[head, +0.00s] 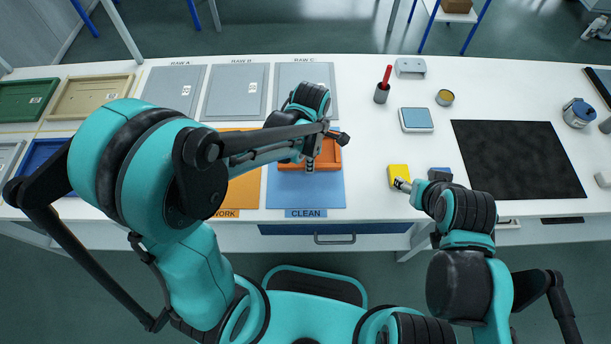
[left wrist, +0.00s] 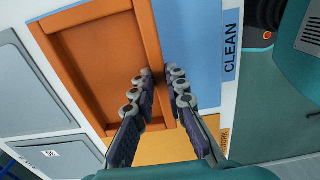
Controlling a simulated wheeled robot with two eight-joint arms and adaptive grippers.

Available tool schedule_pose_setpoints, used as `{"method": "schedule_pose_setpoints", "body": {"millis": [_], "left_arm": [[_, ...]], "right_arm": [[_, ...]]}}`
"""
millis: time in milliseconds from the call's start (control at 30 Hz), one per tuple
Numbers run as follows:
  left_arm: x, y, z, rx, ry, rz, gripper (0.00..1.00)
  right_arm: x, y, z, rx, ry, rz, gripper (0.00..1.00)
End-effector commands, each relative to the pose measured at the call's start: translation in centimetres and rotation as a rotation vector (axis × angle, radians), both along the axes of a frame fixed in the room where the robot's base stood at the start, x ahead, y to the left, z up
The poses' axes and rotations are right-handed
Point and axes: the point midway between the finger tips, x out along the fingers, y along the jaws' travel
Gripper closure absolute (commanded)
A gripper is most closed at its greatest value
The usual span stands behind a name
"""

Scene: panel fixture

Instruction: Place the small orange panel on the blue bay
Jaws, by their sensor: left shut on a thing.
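The small orange panel (head: 328,157) is a shallow rimmed tray shape, over the blue bay (head: 318,195) labelled CLEAN. My left gripper (head: 311,163) is shut on the panel's near rim. In the left wrist view, the two fingers (left wrist: 160,88) straddle that rim, and the panel (left wrist: 98,62) fills the left part with the blue bay (left wrist: 195,40) beside it. My left arm hides part of the panel in the head view. I cannot tell whether the panel touches the bay. My right gripper (head: 403,186) is by a yellow block; its jaw state is unclear.
The orange WORK bay (head: 247,190) lies left of the blue bay. Grey RAW panels (head: 237,93) lie behind. The yellow block (head: 398,173), a blue-topped scale (head: 416,120), a cup with a red tool (head: 382,93) and a black mat (head: 518,160) are to the right.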

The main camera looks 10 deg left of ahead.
Motion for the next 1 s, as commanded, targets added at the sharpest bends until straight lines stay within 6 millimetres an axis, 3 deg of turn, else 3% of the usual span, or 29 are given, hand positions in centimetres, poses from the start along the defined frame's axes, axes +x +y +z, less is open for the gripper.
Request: {"method": "schedule_pose_setpoints", "body": {"millis": [267,500,867,900,967,1000], "left_arm": [[-1.4,0.9,-1.7,0.000,0.000,-0.001,1.00],[-1.3,0.9,-5.1,0.000,0.000,-0.002,1.00],[-1.3,0.9,-5.3,0.000,0.000,-0.002,1.00],[-1.3,0.9,-5.2,0.000,0.000,-0.002,0.79],[-1.3,0.9,-5.2,0.000,0.000,-0.002,0.66],[-1.3,0.9,-5.2,0.000,0.000,-0.002,0.66]], "right_arm": [[0.0,0.0,-1.0,0.000,0.000,0.000,0.42],[0.0,0.0,-2.8,0.000,0.000,0.000,0.42],[0.0,0.0,-2.9,0.000,0.000,0.000,0.42],[0.0,0.0,-2.9,0.000,0.000,0.000,0.42],[0.0,0.0,-2.8,0.000,0.000,0.000,0.42],[0.0,0.0,-2.8,0.000,0.000,0.000,0.42]]}}
